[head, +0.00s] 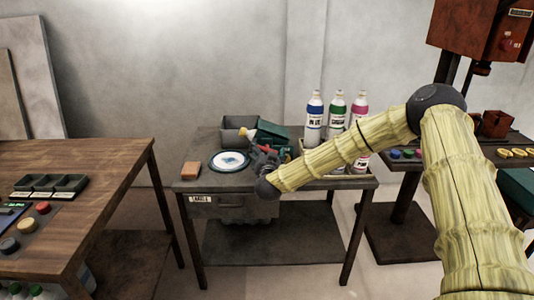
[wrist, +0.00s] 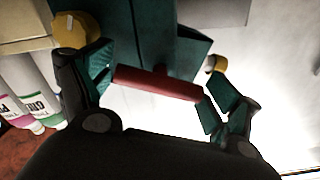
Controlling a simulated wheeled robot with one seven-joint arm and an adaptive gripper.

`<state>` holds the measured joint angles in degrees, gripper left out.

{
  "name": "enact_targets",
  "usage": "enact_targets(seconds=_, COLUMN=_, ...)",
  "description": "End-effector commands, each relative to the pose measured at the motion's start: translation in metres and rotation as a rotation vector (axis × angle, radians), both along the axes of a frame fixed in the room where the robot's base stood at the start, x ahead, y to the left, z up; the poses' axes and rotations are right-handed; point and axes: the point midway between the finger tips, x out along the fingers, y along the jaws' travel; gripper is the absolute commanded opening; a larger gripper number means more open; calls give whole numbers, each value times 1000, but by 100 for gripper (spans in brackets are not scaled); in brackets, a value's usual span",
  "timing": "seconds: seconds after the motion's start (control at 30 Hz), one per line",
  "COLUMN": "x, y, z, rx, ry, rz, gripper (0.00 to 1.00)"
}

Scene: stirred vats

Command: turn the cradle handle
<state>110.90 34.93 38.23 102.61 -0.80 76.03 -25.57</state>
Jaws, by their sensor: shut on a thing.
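The cradle handle (wrist: 158,84) is a dark red bar in the wrist view, with a short stem running to the teal cradle (wrist: 165,38). My gripper (wrist: 156,91) has its two fingers at the bar's two ends and is shut on it. In the head view, my gripper (head: 265,157) is at the teal cradle (head: 272,134), at the middle of the grey bench. My gripper hides most of the handle there.
A round white dish (head: 229,161) and an orange-brown block (head: 190,171) lie left of my gripper on the grey bench (head: 215,183). Several labelled bottles (head: 336,118) stand behind my arm. A wooden table (head: 95,165) is at left, and a red-brown machine (head: 475,28) at right.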

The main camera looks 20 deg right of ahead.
Motion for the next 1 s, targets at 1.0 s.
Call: enact_targets(seconds=1.0, x=0, y=-2, z=-3, rx=904, ry=-263, rz=-3, gripper=66)
